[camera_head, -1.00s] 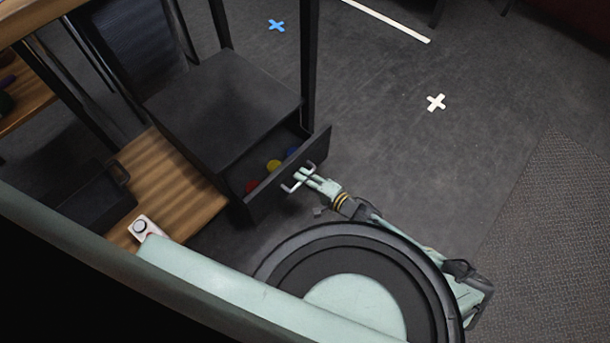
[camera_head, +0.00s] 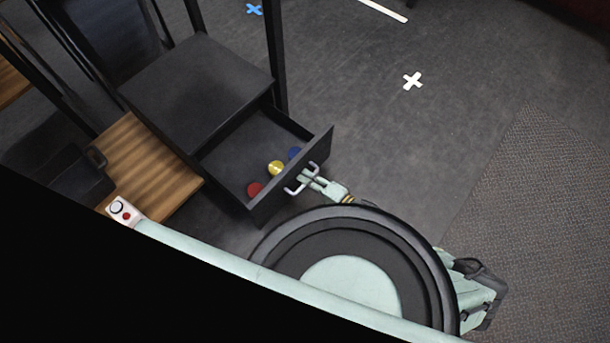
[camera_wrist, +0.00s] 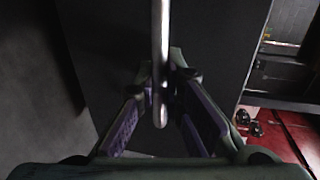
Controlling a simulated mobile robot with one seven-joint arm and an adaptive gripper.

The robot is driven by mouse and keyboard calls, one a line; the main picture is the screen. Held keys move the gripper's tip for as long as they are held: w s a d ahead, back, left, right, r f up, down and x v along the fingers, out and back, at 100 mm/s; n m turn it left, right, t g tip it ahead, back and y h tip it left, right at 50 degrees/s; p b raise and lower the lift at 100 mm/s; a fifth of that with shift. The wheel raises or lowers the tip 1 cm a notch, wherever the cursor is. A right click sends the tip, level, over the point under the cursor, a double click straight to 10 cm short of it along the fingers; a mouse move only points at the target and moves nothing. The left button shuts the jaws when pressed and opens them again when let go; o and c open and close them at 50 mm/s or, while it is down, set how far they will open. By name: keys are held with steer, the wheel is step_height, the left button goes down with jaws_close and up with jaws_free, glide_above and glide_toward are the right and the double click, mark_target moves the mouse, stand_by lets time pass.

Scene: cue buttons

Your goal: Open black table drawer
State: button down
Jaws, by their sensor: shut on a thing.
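The black table drawer (camera_head: 235,157) is pulled out well from its black cabinet (camera_head: 193,88). Inside it lie a red (camera_head: 254,189), a yellow (camera_head: 276,168) and a blue round button (camera_head: 295,154). A silver bar handle (camera_head: 303,178) is on the drawer front. My gripper (camera_head: 310,181) is at the handle, shut on it. In the wrist view the handle (camera_wrist: 160,60) runs down between the fingers of my gripper (camera_wrist: 161,112), with the dark drawer front (camera_wrist: 110,50) behind it.
A wooden shelf (camera_head: 150,165) is left of the cabinet, with a black bin (camera_head: 60,165) and a white box with a red button (camera_head: 123,211). Black table legs (camera_head: 276,50) stand by the cabinet. Open grey floor (camera_head: 370,120) lies to the right, with a white cross (camera_head: 412,81).

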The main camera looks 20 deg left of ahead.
steer(key=shift+d, duration=0.1)
steer(key=c, duration=2)
jaws_free()
steer(key=shift+o, duration=0.2)
steer(key=v, duration=1.2)
